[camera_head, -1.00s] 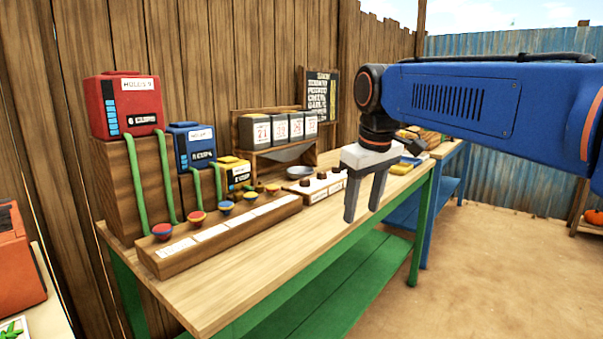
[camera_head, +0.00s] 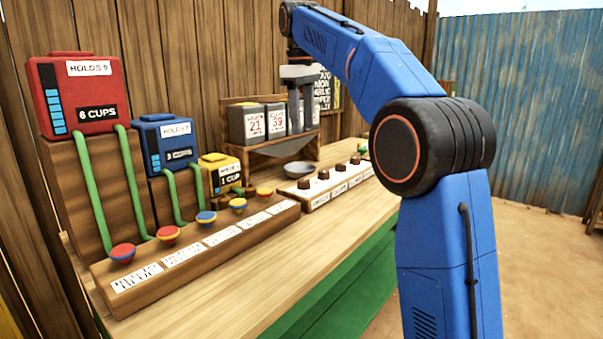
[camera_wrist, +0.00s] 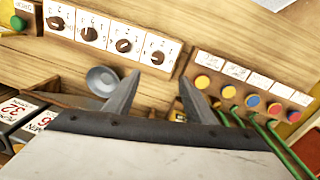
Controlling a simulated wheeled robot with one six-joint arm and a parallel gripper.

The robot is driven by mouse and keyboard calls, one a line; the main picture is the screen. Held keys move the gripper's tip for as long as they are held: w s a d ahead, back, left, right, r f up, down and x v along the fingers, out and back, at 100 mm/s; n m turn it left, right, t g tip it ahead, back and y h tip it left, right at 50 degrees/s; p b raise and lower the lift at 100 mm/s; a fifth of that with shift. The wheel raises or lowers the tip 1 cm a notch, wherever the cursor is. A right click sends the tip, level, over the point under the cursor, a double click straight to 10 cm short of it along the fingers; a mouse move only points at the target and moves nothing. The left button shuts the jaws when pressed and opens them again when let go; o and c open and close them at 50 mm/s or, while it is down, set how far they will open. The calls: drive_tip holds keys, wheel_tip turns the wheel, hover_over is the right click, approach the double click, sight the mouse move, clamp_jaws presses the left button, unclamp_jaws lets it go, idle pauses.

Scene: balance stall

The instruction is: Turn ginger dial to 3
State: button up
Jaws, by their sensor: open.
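A row of dark brown dials (camera_head: 324,174) sits on a low wooden board with white label plates on the table. The dials also show in the wrist view (camera_wrist: 123,45), each on a white card. The card lettering is too small to read, so I cannot tell which is the ginger dial or what number any points at. My gripper (camera_head: 300,130) is open and empty, raised behind the dial board in the head view. In the wrist view my fingertips (camera_wrist: 160,76) lie near the end dial, apart from it as far as I can tell.
A metal bowl (camera_head: 299,169) stands beside the dials. A second board carries several coloured buttons (camera_head: 169,235). Red (camera_head: 82,92), blue (camera_head: 163,143) and yellow (camera_head: 221,173) tanks with green tubes stand behind it. The table front (camera_head: 262,290) is clear.

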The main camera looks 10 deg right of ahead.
sight(303, 180)
drive_tip(key=f, duration=0.5)
drive_tip(key=w+f, duration=0.1)
drive_tip(key=f, duration=0.5)
drive_tip(key=w+f, duration=0.1)
drive_tip(key=f, duration=0.5)
drive_tip(key=shift+d+f, duration=0.1)
drive_tip(key=shift+d, duration=0.2)
drive_tip(key=shift+c, duration=0.6)
drive_tip(key=c, duration=0.9)
